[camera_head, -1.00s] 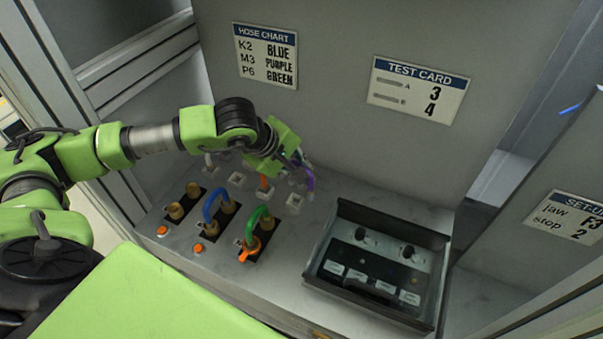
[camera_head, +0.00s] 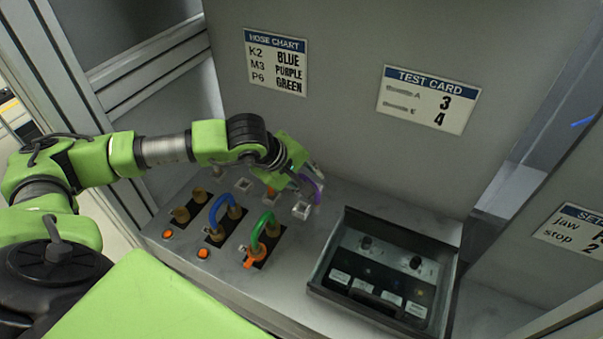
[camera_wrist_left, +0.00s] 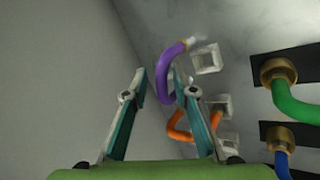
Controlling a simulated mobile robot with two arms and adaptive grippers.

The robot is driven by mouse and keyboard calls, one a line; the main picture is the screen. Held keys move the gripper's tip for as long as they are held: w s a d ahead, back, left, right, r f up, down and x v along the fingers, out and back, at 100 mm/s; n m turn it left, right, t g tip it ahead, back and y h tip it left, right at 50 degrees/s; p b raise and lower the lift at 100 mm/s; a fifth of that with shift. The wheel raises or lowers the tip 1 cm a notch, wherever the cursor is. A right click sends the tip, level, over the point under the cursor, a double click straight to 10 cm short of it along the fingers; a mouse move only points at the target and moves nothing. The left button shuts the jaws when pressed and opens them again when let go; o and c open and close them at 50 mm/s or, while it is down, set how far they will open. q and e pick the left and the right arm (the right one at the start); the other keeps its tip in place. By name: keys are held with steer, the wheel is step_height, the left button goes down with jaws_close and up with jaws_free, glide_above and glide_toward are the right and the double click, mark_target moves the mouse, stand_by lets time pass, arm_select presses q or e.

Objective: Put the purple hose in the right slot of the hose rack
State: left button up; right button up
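The purple hose (camera_head: 319,187) is a short curved tube at the back of the bench, beside the rightmost white square slot (camera_head: 302,210). In the left wrist view the purple hose (camera_wrist_left: 163,80) lies between the fingertips of my left gripper (camera_wrist_left: 160,80), nearer the right finger. Gaps show beside it, and the fingers look open. Its pale end is close to a white slot (camera_wrist_left: 206,58). The white slots seem to be the hose rack. An orange hose (camera_wrist_left: 178,128) is close by, near another slot. In the head view my left gripper (camera_head: 303,178) partly hides the slots. My right gripper is not in view.
The left fittings (camera_head: 190,207) are bare. A black-framed control box (camera_head: 385,270) stands to the right. A wall with a hose chart (camera_head: 276,64) rises behind.

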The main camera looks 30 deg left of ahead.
arm_select(q)
steer(key=b+v, duration=0.2)
steer(key=v, duration=1)
steer(key=shift+b, duration=0.4)
